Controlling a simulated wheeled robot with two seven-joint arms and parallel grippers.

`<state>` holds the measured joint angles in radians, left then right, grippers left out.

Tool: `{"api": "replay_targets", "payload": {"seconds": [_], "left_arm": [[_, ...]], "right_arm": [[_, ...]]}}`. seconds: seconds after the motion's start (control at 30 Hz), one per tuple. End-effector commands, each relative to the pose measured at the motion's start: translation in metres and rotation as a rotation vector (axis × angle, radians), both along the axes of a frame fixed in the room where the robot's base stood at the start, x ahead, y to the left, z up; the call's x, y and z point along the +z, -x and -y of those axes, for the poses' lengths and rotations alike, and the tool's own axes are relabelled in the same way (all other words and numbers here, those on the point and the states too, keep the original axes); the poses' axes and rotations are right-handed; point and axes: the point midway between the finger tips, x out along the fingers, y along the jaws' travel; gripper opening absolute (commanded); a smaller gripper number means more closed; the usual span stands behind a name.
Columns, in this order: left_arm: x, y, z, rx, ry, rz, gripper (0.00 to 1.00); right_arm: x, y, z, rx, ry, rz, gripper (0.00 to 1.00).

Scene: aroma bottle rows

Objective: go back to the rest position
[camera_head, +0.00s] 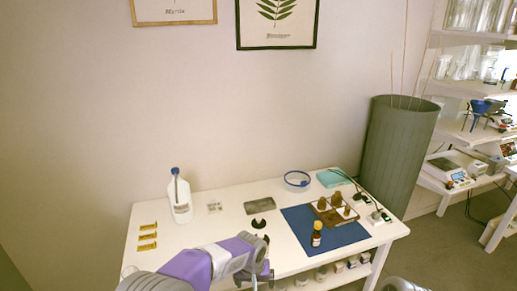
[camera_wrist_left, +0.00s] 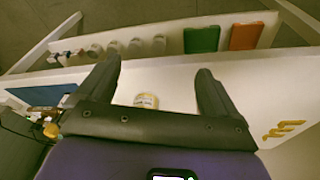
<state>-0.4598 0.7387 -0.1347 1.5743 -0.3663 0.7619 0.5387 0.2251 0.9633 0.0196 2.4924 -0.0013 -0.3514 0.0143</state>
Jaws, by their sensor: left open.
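My left arm comes in from the lower left in the head view, and its gripper (camera_head: 264,264) is over the front edge of the white table (camera_head: 218,229). In the left wrist view the left gripper (camera_wrist_left: 158,66) is open, with its two fingers wide apart and nothing held. My right gripper is not in view.
A wooden rack (camera_head: 326,217) with several brown bottles sits on the mat. A white jug (camera_head: 180,200), yellow strips (camera_head: 147,236), a grey plate (camera_head: 260,207) and a blue-rimmed dish (camera_head: 297,179) are on the table. A shelf below holds several jars and boxes (camera_head: 340,267).

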Motion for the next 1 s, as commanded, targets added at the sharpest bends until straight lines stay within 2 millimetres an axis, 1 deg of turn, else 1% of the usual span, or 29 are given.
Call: {"api": "replay_targets", "payload": {"seconds": [0.03,0.17,0.2,0.27,0.3,0.37,0.4,0.47,0.5,0.57,0.6,0.7,0.73,0.8,0.87,1.0], "left_arm": [[-0.019,0.007,-0.007,0.001,0.012,-0.028,0.94],[-0.062,0.025,-0.02,-0.004,0.063,-0.073,0.94],[-0.076,0.033,-0.024,-0.003,0.081,-0.088,0.94],[-0.098,0.048,-0.031,0.001,0.112,-0.112,0.94],[-0.114,0.06,-0.036,0.008,0.134,-0.129,0.94],[-0.138,0.082,-0.045,0.025,0.171,-0.155,0.94],[-0.154,0.1,-0.051,0.039,0.198,-0.172,0.94],[-0.176,0.131,-0.06,0.07,0.239,-0.193,0.94],[-0.187,0.152,-0.065,0.093,0.262,-0.205,0.94],[-0.2,0.181,-0.071,0.127,0.291,-0.215,0.94],[-0.205,0.199,-0.074,0.148,0.304,-0.221,0.94],[-0.212,0.235,-0.081,0.194,0.323,-0.229,0.94],[-0.213,0.243,-0.082,0.205,0.326,-0.23,0.94],[-0.214,0.256,-0.085,0.223,0.329,-0.231,0.94],[-0.214,0.263,-0.086,0.23,0.329,-0.23,0.94],[-0.214,0.266,-0.087,0.235,0.33,-0.228,0.94]], "right_arm": [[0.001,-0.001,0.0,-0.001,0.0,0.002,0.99],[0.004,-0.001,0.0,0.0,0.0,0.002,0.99],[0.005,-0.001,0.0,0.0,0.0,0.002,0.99],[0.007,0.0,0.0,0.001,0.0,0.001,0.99],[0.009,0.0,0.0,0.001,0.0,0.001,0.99],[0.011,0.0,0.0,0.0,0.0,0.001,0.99],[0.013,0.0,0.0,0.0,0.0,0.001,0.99],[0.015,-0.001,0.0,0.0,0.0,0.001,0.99],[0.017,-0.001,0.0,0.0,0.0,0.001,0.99],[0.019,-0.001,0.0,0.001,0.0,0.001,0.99],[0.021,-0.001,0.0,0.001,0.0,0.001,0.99],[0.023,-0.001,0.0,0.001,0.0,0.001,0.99],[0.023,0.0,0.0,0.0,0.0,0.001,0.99],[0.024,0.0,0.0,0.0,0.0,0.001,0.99],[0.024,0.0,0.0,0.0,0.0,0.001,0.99],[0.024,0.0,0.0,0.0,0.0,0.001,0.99]]}}
